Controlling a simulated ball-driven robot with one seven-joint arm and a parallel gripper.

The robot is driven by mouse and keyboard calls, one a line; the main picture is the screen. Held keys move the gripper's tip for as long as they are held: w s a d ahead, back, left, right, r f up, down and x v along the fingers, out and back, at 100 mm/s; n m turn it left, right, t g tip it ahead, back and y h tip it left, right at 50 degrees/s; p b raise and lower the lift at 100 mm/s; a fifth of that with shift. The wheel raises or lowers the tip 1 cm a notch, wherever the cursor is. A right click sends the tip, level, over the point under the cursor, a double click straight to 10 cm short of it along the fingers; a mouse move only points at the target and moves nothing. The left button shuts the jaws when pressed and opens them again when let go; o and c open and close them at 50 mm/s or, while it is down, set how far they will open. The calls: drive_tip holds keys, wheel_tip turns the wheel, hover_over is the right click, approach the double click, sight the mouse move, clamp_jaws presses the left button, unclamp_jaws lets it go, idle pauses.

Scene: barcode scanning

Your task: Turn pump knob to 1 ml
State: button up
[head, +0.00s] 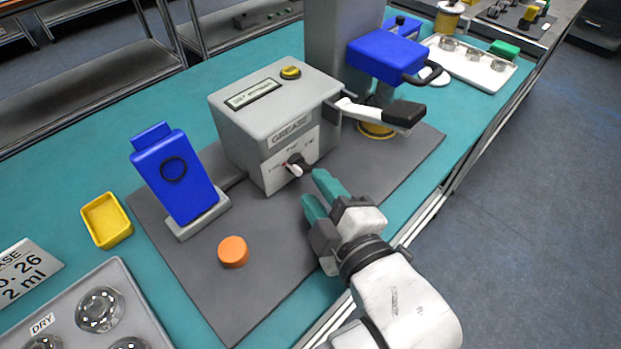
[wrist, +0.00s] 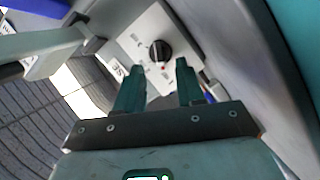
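The grease pump is a grey box (head: 240,122) with a "GREASE" label, standing on the dark mat. Its knob (head: 297,166) is black with a light pointer, on the front face; the knob also shows in the wrist view (wrist: 159,53). Marks around the knob are too small to read. My gripper (head: 316,190) has teal fingers, spread apart with nothing between them. It is just in front of the knob, apart from it in the head view. In the wrist view the open fingertips (wrist: 157,75) point toward the panel, with the knob ahead between them.
A lever with a black grip (head: 403,114) sticks out right of the pump, above my gripper. A blue scanner (head: 173,172) on a stand and an orange cap (head: 233,251) are left. A yellow tray (head: 106,220) and a "DRY" tray (head: 119,272) lie farther left.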

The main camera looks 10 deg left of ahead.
drive_tip(key=p+v, duration=0.1)
drive_tip(key=v, duration=0.6)
idle(0.5)
